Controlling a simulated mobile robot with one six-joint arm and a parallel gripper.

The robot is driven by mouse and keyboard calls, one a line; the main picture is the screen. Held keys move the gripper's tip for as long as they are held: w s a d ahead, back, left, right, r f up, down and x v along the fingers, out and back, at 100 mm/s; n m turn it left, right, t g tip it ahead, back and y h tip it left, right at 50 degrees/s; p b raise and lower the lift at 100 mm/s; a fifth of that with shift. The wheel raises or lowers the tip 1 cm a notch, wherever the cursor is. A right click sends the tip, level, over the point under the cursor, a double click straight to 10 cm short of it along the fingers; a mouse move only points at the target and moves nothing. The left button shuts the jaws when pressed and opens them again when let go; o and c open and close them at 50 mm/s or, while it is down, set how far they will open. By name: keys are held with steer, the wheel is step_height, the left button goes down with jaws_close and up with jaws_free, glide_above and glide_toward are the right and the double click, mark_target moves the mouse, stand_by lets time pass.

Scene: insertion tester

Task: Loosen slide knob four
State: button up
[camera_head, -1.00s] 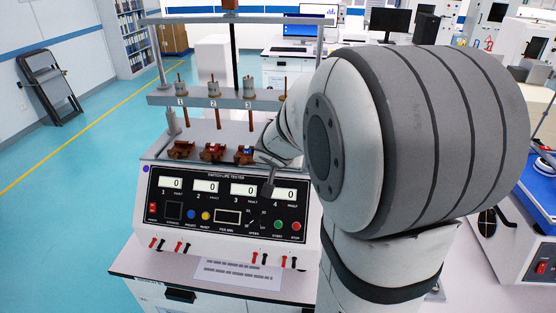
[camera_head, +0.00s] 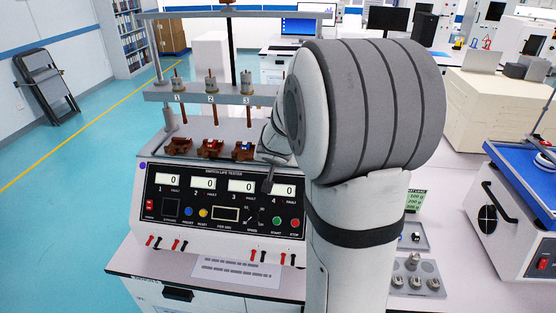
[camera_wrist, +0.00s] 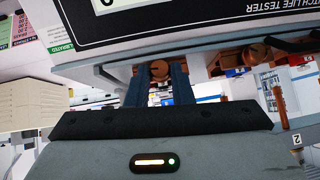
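The switch life tester (camera_head: 225,172) stands on the bench in the head view, with four displays on its front. Brown clamps stand on its deck: the first (camera_head: 179,147), second (camera_head: 210,148) and third (camera_head: 241,149) show. My arm hides the fourth station. In the wrist view, the picture is upside down; a brown clamp with a round knob (camera_wrist: 160,69) appears at the fingertips, apparently station four. My gripper (camera_wrist: 158,77) has its two dark fingers apart, one on each side of this knob. I cannot tell whether they touch it.
A crossbar (camera_head: 195,95) carrying numbered plungers runs above the clamps, close to my arm. To the right are a small tray (camera_head: 413,238), metal weights (camera_head: 413,275) and a blue-topped machine (camera_head: 515,185). A paper sheet (camera_head: 237,270) lies before the tester.

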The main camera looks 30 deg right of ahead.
jaws_close()
steer(key=h+b, duration=0.1)
steer(key=b, duration=0.1)
steer(key=n+g+b, duration=0.1)
steer(key=b, duration=0.1)
steer(key=shift+w+a+f+h, duration=0.25)
steer(key=shift+f+h, duration=0.15)
steer(key=shift+n+h+b, duration=0.3)
steer(key=shift+h+b, duration=0.1)
steer(key=shift+b, duration=0.75)
steer(key=shift+a+r+g+h+b, duration=0.1)
steer(key=shift+r+g+h+b, duration=0.2)
steer(key=shift+g+b, duration=0.25)
steer(key=o, duration=0.5)
jaws_free()
steer(key=shift+r, duration=0.1)
